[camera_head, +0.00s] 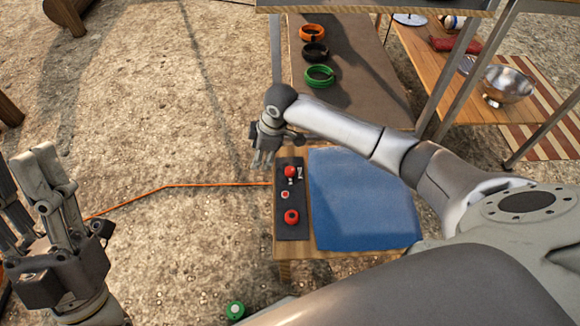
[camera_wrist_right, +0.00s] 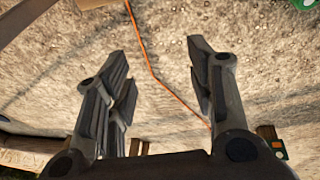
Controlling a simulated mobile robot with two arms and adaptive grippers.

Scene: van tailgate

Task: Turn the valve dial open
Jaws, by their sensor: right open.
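A dark control panel (camera_head: 291,238) lies on a small wooden table (camera_head: 262,232). On it are a red knob (camera_head: 291,172) beside a small pale part, a small red button (camera_head: 285,195) and a red round dial (camera_head: 291,216) with a dark centre. I cannot tell for sure which one is the valve dial. My right gripper (camera_head: 264,158) is just beyond the panel's far left end, apart from the knobs. In the right wrist view it is open and empty (camera_wrist_right: 155,60), over gravel. My left gripper (camera_head: 22,180) is open and empty at the left, far from the panel.
A blue mat (camera_head: 365,200) covers the table's right side. An orange cable (camera_head: 200,185) runs left across the gravel. Behind, a grey board (camera_head: 355,75) holds orange, black and green coils. A metal bowl (camera_head: 507,84) stands at far right. A green round object (camera_head: 235,310) lies in front.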

